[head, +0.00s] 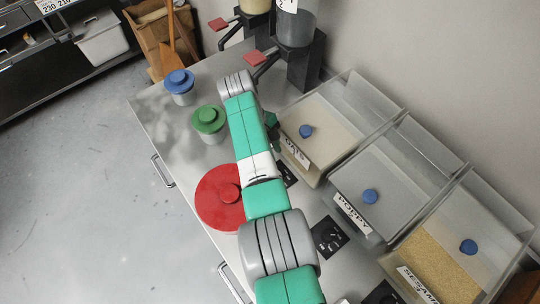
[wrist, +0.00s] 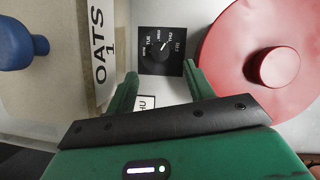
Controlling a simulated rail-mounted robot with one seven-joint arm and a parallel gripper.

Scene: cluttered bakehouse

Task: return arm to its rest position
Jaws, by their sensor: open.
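In the wrist view my gripper (wrist: 163,88) is open, with its two green fingers apart and nothing between them. It hangs over the counter, in front of the oats bin (wrist: 95,60) and beside the red lid (wrist: 280,60). A black day dial (wrist: 162,52) lies just beyond the fingertips, and a small white card shows partly between the fingers. In the head view my green and grey arm reaches up the picture over the counter (head: 150,120). There only a bit of green near the oats bin shows around the gripper end, and the fingers are mostly hidden.
Bins of poppy (head: 350,215) and sesame (head: 420,285) stand right of my arm. A green-lidded jar (head: 208,121), a blue-lidded jar (head: 179,82) and the red lid (head: 215,190) are close on its left. Dispensers with red paddles (head: 255,57) stand at the back. Floor is clear at left.

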